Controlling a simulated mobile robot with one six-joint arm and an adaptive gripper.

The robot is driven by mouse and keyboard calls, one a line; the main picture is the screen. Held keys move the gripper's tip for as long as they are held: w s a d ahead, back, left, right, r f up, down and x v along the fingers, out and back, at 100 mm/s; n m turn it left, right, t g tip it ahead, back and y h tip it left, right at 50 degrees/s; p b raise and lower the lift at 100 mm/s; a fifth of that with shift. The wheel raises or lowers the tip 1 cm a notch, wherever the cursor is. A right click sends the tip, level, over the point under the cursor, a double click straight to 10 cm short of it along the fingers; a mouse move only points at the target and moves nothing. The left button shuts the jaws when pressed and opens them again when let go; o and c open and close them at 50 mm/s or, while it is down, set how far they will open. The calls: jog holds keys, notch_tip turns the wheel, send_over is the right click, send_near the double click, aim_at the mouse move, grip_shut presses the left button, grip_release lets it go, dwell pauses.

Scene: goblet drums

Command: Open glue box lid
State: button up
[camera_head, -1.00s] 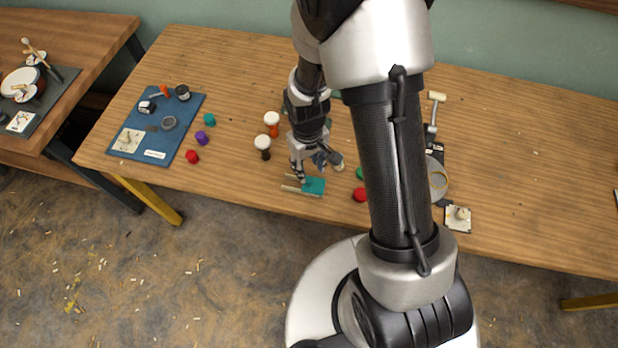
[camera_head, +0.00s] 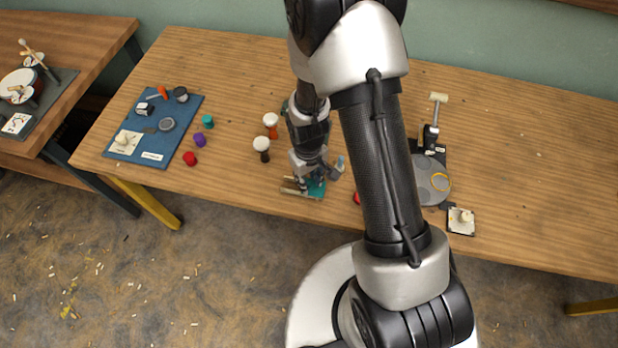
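A small teal box (camera_head: 317,188), which looks like the glue box, sits near the front edge of the wooden table, left of my arm. My gripper (camera_head: 304,182) is low over its left side and hides much of it. I cannot tell whether the fingers touch the box or its lid, or whether they are open or shut. The lid cannot be made out as a separate part.
Small goblet drums (camera_head: 262,144) with white tops stand left of my gripper. A blue mat (camera_head: 190,112) with tools and several coloured caps are further left. A round grey plate (camera_head: 432,190) and a small square board (camera_head: 461,229) lie to the right of my arm.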

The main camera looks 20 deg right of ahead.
grip_shut()
dwell(0.3)
jog(key=w+a, duration=0.2)
jog(key=a, duration=0.1)
jog(key=w+a, duration=0.1)
jog(key=a, duration=0.1)
jog(key=shift+a, duration=0.2)
jog(key=shift+o, duration=2)
grip_release()
jog(key=shift+d, duration=0.1)
notch_tip(320, 180, up, 12)
